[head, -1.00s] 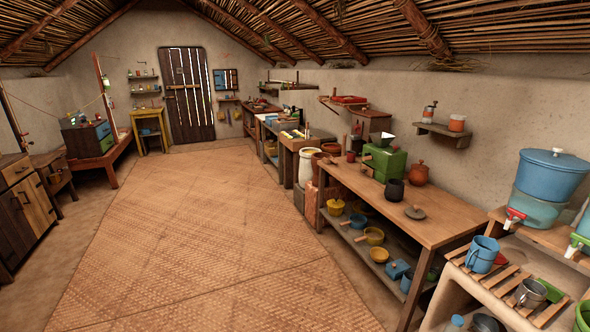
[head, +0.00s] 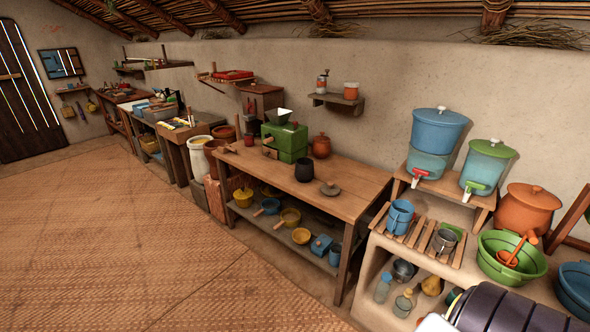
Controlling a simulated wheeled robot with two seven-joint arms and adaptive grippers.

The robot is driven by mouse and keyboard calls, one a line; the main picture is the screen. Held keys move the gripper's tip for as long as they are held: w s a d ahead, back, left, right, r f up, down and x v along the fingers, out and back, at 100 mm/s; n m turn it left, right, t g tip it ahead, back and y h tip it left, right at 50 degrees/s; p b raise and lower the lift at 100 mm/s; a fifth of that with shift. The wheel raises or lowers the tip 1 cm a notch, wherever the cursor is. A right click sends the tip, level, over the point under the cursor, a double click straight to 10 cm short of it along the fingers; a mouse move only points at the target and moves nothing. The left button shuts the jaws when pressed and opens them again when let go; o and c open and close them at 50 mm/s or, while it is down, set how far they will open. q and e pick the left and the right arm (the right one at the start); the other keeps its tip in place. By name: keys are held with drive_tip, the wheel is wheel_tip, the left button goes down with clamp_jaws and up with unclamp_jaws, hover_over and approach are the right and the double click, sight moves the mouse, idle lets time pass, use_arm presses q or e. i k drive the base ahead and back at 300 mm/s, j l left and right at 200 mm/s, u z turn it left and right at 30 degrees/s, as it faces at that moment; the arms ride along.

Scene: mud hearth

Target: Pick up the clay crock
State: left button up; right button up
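Several clay-coloured vessels show, and I cannot tell for sure which is the clay crock. A rounded orange-brown lidded pot (head: 321,146) stands upright at the back of the wooden table, right of a green box-shaped device (head: 287,139). A larger orange lidded pot (head: 527,209) stands at the far right, beside the water dispensers. A small orange jar with a pale lid (head: 351,90) sits on the wall shelf.
The wooden table (head: 345,192) also carries a dark pot (head: 304,170) and a flat dark lid (head: 331,189). Blue (head: 436,137) and green (head: 486,168) dispensers and a green basin (head: 511,258) stand right. The woven floor mat (head: 130,235) is clear.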

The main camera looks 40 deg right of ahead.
sight(304, 167)
drive_tip(key=i, duration=0.8)
drive_tip(key=i+z, duration=0.25)
drive_tip(key=i, duration=0.15)
drive_tip(key=i+j+z, duration=0.3)
drive_tip(key=i, duration=0.15)
drive_tip(key=i+j+z, duration=0.15)
drive_tip(key=i+z, duration=0.15)
drive_tip(key=z, duration=0.15)
drive_tip(key=i+j+z, duration=0.25)
drive_tip(key=z, duration=0.15)
drive_tip(key=i+j+z, duration=0.25)
drive_tip(key=z, duration=0.2)
drive_tip(key=i+j+z, duration=0.15)
drive_tip(key=j+z, duration=0.3)
drive_tip(key=i+j+z, duration=0.15)
drive_tip(key=j, duration=0.25)
drive_tip(key=j+z, duration=0.1)
drive_tip(key=j, duration=0.3)
